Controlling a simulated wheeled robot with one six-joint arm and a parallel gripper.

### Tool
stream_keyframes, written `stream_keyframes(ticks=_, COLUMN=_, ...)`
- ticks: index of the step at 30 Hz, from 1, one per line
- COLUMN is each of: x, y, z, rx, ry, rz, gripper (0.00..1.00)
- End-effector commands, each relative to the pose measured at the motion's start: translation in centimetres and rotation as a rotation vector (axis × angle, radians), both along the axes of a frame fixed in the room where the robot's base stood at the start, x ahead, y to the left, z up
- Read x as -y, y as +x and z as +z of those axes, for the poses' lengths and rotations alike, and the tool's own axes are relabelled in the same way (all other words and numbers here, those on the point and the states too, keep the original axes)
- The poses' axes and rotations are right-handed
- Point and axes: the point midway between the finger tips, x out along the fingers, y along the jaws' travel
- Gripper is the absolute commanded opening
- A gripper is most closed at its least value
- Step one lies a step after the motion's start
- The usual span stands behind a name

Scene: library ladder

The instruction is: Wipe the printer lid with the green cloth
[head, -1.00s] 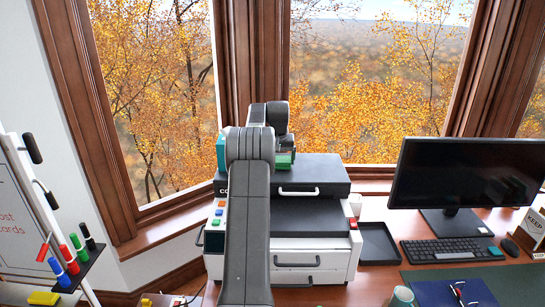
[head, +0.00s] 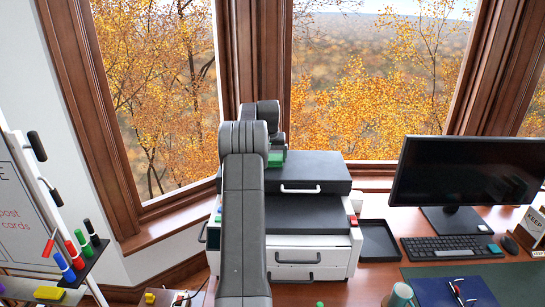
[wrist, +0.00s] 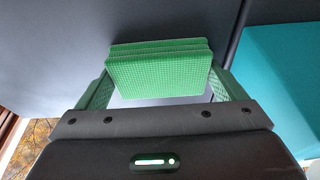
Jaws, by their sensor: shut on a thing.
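The green cloth (wrist: 160,68) is a folded, textured pad between the two fingers of my gripper (wrist: 165,88) in the wrist view. The gripper is shut on it. In the head view the cloth (head: 276,160) shows as a small green patch at the left part of the dark printer lid (head: 318,168). The lid also shows as a dark surface in the wrist view (wrist: 60,40). I cannot tell whether the cloth touches it. My arm hides the lid's left end and most of the gripper.
A teal block (wrist: 285,80) is close beside the gripper in the wrist view. The lid has a white handle (head: 300,189) in front. A black tray (head: 379,240) and a monitor (head: 468,178) stand to the right. Windows rise behind the printer.

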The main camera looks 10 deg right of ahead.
Motion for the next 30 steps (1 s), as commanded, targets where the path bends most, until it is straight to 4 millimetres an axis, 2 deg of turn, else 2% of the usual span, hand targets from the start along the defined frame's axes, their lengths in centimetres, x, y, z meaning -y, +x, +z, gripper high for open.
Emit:
stream_keyframes(ticks=5, x=-0.1, y=0.0, z=0.1, rx=-0.005, ry=0.002, rz=0.0, gripper=0.72)
stream_keyframes(ticks=21, x=0.0, y=0.0, z=5.4, rx=-0.002, ry=0.001, rz=0.0, gripper=0.72)
stream_keyframes(ticks=30, x=0.0, y=0.0, z=5.9, rx=-0.003, ry=0.001, rz=0.0, gripper=0.72)
